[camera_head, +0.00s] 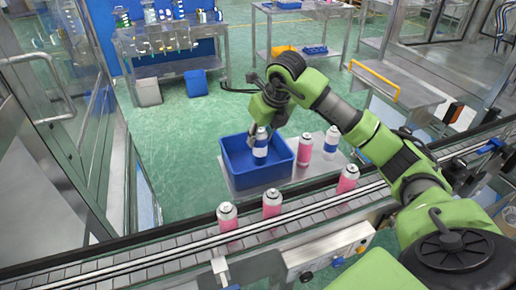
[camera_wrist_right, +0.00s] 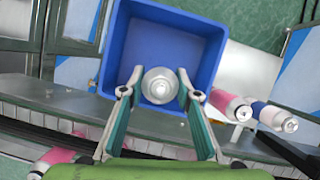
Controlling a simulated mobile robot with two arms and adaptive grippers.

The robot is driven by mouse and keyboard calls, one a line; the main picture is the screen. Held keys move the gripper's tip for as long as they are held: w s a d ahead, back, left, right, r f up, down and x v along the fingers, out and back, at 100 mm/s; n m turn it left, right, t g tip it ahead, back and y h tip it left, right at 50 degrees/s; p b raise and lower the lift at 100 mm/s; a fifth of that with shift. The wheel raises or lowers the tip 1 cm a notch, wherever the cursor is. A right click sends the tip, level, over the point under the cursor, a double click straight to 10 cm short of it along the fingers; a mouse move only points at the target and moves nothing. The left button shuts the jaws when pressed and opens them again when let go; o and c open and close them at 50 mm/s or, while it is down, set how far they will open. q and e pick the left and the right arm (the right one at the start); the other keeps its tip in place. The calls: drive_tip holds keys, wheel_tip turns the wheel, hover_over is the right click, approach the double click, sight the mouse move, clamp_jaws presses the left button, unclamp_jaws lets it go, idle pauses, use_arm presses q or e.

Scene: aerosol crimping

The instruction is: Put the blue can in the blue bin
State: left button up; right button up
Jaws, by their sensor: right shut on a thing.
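The blue can (camera_head: 261,151), white with a blue band and silver top, is upright in my right gripper (camera_head: 266,117). In the wrist view its silver top (camera_wrist_right: 160,86) sits between the two fingers of the right gripper (camera_wrist_right: 157,84), which are shut on it. The can is within the outline of the open blue bin (camera_head: 236,172); I cannot tell whether its base touches the bin's floor. The bin (camera_wrist_right: 122,40) looks otherwise empty in the wrist view. My left gripper is not in view.
A pink can (camera_head: 304,150) and another blue-banded can (camera_head: 331,141) stand right of the bin on a metal table. Several pink cans, one nearest the bin's front (camera_head: 271,204), stand on the conveyor (camera_head: 300,212) in front. A glass door stands at left.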

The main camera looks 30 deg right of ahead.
sight(259, 149)
wheel_tip(259, 149, down, 4)
drive_tip(key=shift+a+f+p, duration=0.1)
drive_tip(key=shift+a+p, duration=0.05)
drive_tip(key=shift+p, duration=0.45)
drive_tip(key=shift+w+f, duration=0.1)
drive_tip(key=shift+f, duration=0.05)
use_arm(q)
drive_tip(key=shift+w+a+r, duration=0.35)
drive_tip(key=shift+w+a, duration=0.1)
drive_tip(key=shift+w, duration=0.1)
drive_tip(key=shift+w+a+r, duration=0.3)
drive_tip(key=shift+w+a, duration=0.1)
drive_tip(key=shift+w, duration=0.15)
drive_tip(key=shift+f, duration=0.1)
use_arm(e)
drive_tip(key=shift+f, duration=0.1)
drive_tip(key=shift+f+b, duration=0.15)
drive_tip(key=shift+b, duration=0.2)
drive_tip(key=o, duration=1.1)
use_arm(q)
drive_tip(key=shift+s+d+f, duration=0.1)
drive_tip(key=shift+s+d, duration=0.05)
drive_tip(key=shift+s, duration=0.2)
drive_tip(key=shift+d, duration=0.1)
